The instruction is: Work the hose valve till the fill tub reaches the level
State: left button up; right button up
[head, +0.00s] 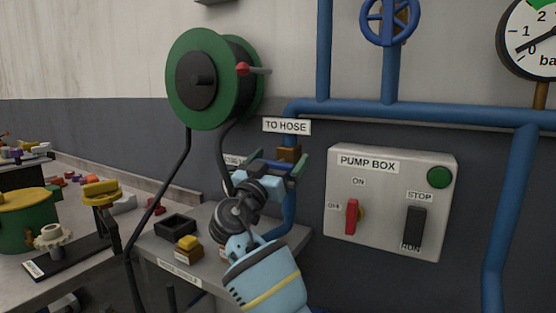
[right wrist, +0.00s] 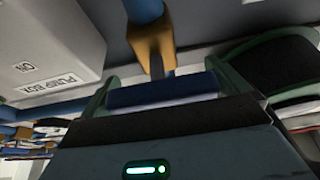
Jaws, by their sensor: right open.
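The brass hose valve (head: 289,153) sits on the blue pipe under the TO HOSE sign (head: 287,126). In the right wrist view its brass body (right wrist: 152,45) hangs at the end of the pipe, with a short grey stem. A dark blue bar (right wrist: 165,91), seemingly the valve's handle, lies across the stem's end between my green fingers. My right gripper (head: 268,169) is open in front of the valve and partly hides it; contact cannot be told. The fill tub is not recognisable in either view. My left gripper is not in view.
The pump box (head: 392,205) hangs right of the valve, with a red lever, a black switch and a green lamp. A hose reel (head: 205,78) is on the wall. A blue handwheel (head: 389,20) and a gauge (head: 535,40) are above. A cluttered bench (head: 85,280) stands left.

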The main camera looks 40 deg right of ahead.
jog(key=c, duration=0.6)
